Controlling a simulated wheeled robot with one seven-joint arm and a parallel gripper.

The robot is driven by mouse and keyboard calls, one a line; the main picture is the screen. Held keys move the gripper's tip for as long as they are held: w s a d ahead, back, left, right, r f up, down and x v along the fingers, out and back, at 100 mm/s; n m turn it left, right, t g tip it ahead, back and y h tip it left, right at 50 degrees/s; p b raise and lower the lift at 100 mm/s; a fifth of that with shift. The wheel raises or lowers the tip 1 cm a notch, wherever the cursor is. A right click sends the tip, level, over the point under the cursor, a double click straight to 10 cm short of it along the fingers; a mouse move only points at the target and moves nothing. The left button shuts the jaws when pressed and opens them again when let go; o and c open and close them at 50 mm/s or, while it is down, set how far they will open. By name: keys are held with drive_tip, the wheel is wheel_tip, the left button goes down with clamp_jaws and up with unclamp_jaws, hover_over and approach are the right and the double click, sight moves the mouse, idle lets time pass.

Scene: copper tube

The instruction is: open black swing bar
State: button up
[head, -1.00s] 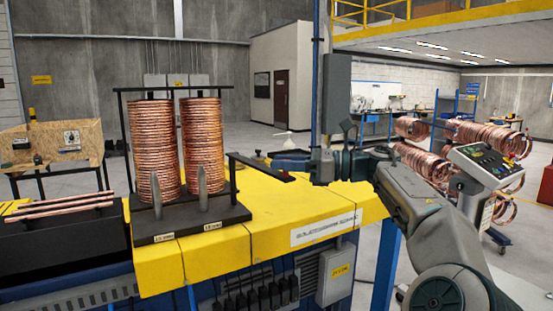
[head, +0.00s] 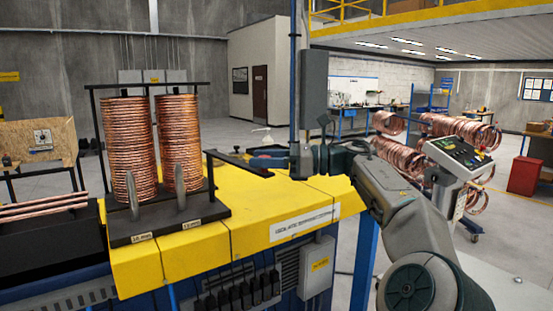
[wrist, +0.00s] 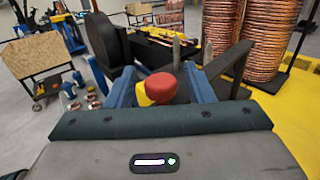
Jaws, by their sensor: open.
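The black swing bar (head: 236,163) juts out to the right from the black rack (head: 110,230), above the yellow table top. The rack carries two tall copper coils (head: 128,145). My gripper (head: 266,158) is just behind the bar's outer end; whether it touches the bar is unclear. In the wrist view my gripper (wrist: 160,86) shows two blue fingers set apart. A red and yellow round piece (wrist: 160,87) shows between them; I cannot tell whether it is in their grasp range. A black bar, seemingly the swing bar (wrist: 228,63), runs beside the right finger.
The yellow table (head: 270,215) lies below my gripper, with a grey box on its front side. Copper tubes (head: 45,205) lie on a black block at left. A control panel (head: 460,155) and copper coils stand at right, behind my arm.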

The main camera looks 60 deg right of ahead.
drive_tip(key=v, duration=1.3)
drive_tip(key=shift+s+d+b, duration=0.2)
drive_tip(key=shift+s+b, duration=0.15)
